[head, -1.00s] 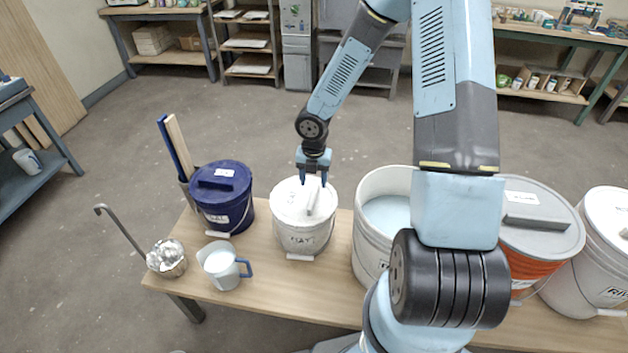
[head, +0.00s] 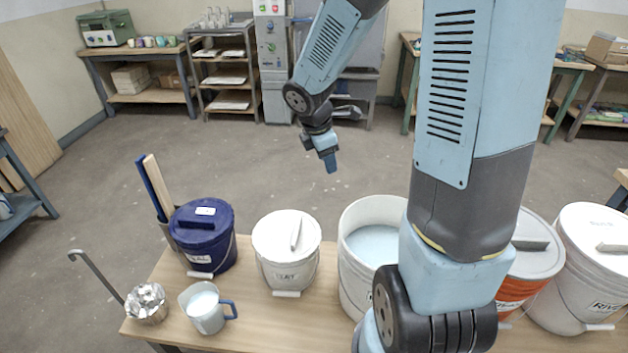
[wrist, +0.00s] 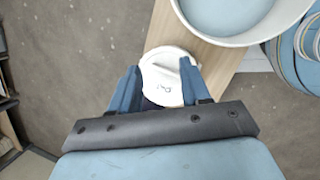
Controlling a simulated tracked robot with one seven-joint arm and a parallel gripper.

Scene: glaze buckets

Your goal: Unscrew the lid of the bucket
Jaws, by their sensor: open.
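A white bucket (head: 287,268) stands on the wooden table between a dark blue bucket and a larger open bucket. Its white lid (head: 272,231) lies on top, with a raised bar handle (head: 296,234) across it. Whether the lid is loose cannot be told. My gripper (head: 331,168) is in the air above and beyond the bucket, to its upper right in the head view, clear of the lid. In the wrist view my gripper (wrist: 160,68) is open and empty, and the white lid (wrist: 157,83) shows below, between the fingers.
The open bucket of pale liquid (head: 352,265) is close on the right. Orange (head: 512,290) and white (head: 585,285) lidded buckets stand farther right.

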